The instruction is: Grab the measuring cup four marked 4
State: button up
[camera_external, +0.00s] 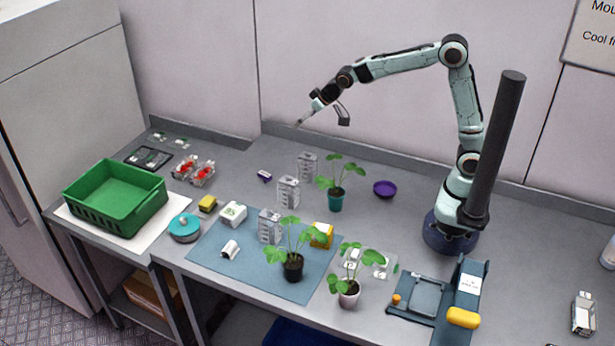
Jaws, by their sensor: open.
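Three upright, clear-to-grey containers with dark markings stand in a slanting row: a far container (307,166), a middle container (288,191) and a near container (269,226) on the blue mat. They may be measuring cups. Their markings are too small to read, so I cannot tell which bears a 4. My gripper (303,119) is in the air near the back wall, above and apart from the far container in the picture. It is open, and I see nothing held in it.
A green crate (118,222) stands at the left. Plants stand in a teal pot (335,203), a black pot (292,268) and a white pot (348,293) close to the row. A purple bowl (385,189) sits right of it. A blue mat (215,254) covers the front.

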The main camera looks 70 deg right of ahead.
notch_tip(320, 180, down, 6)
jog(key=w+a, duration=0.1)
jog(key=w, duration=0.2)
jog(key=g, duration=0.3)
send_near(286, 187)
jog(key=shift+n, duration=0.4)
jog(key=f, duration=0.1)
jog(key=w+d+f, duration=0.1)
jog(key=f, duration=0.1)
jog(key=w+f, duration=0.1)
jog(key=shift+d+f, duration=0.35)
jog(key=shift+d, duration=0.05)
jog(key=x, duration=0.5)
jog(key=shift+a, duration=0.1)
jog(key=shift+w+f, duration=0.35)
jog(key=shift+f, duration=0.2)
jog(key=c, duration=1.2)
